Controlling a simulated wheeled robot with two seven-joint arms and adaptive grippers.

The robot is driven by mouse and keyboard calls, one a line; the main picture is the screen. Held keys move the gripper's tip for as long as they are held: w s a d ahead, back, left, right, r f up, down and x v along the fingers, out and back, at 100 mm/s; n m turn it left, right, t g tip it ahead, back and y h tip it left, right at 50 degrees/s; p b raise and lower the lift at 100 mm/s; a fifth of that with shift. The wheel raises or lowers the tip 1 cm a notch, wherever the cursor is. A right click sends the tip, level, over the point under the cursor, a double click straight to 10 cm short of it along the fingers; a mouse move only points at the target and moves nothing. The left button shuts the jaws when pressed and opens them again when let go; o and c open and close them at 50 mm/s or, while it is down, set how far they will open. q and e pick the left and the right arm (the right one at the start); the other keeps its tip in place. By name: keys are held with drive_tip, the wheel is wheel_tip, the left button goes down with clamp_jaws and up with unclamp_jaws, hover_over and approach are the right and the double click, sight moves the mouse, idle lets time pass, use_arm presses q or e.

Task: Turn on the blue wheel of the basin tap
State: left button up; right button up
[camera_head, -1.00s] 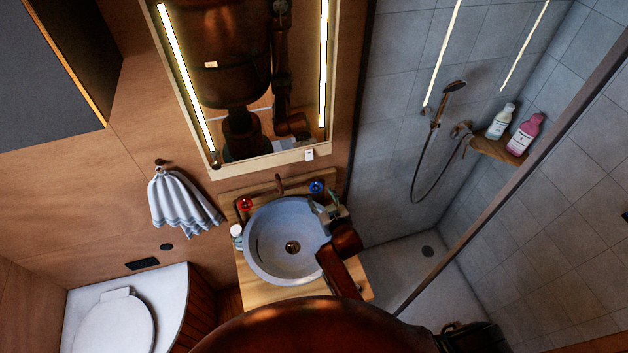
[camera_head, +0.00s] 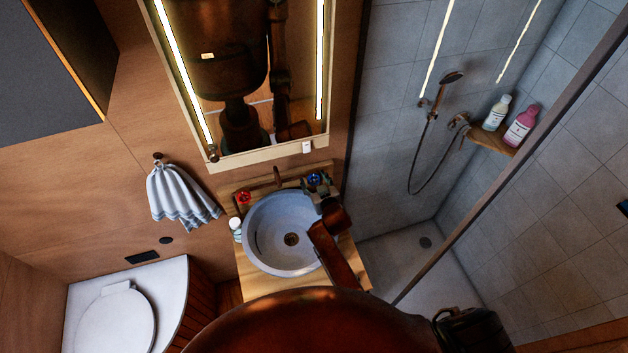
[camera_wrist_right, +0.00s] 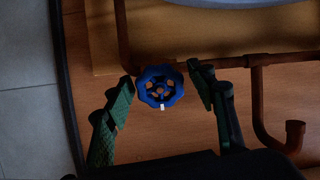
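The blue wheel (camera_head: 314,179) of the basin tap is on the wall panel behind the round basin (camera_head: 262,262), at its right. In the right wrist view the wheel (camera_wrist_right: 147,88) is in the middle, with a white mark at its lower edge. My right gripper (camera_head: 318,188) is at the wheel and partly covers it. In the wrist view its green-padded fingers (camera_wrist_right: 159,78) are apart, one on each side of the wheel, with gaps visible on both sides. A red wheel (camera_head: 243,198) is at the left, and the spout (camera_head: 277,176) is between the wheels. My left gripper is out of view.
A small white bottle (camera_head: 236,228) stands left of the basin on the wooden counter (camera_head: 262,284). A mirror (camera_head: 240,90) hangs above. A towel (camera_head: 180,195) hangs at left. The shower's glass edge (camera_head: 460,230) is at right. Copper pipes (camera_wrist_right: 257,95) run beside the wheel.

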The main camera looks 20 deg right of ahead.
drive_tip(key=c, duration=0.9)
drive_tip(key=shift+c, duration=0.2)
drive_tip(key=shift+n, duration=0.4)
drive_tip(key=n+p, duration=0.1)
drive_tip(key=n, duration=0.1)
drive_tip(key=shift+d+n+p, duration=0.1)
drive_tip(key=shift+n+p, duration=0.2)
drive_tip(key=shift+p, duration=0.05)
drive_tip(key=shift+n+p, duration=0.7)
drive_tip(key=shift+n, duration=1.4)
drive_tip(key=o, duration=1.2)
